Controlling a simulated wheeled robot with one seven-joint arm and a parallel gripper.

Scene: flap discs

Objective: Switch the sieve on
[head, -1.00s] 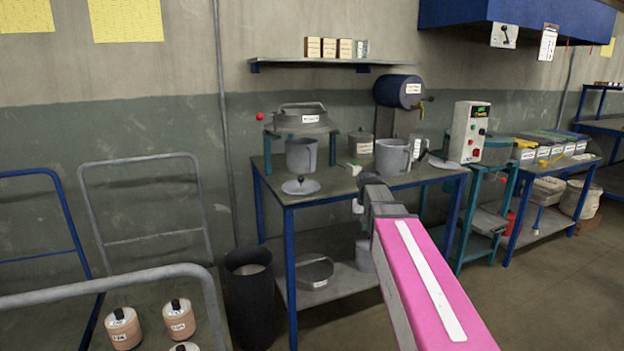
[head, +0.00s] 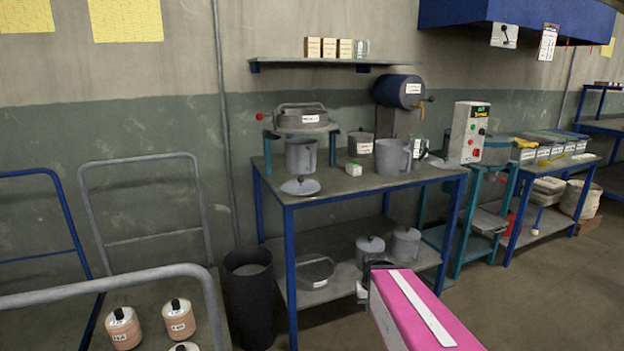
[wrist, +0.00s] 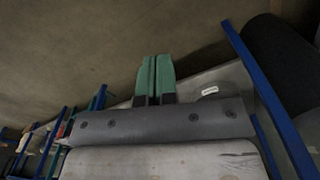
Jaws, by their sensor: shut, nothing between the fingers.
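A round grey lidded vessel (head: 301,118) with a white label sits on a teal stand at the back left of the blue-legged table, with a red knob (head: 260,116) at its left. It looks like the sieve, but the label is too small to read. My gripper's green fingers (wrist: 152,76) are together and empty in the wrist view. In the head view my arm's end is low at the table's front, below its top; the fingers are not clear there.
A black bin (head: 249,300) and grey rails stand left. Open floor lies right.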

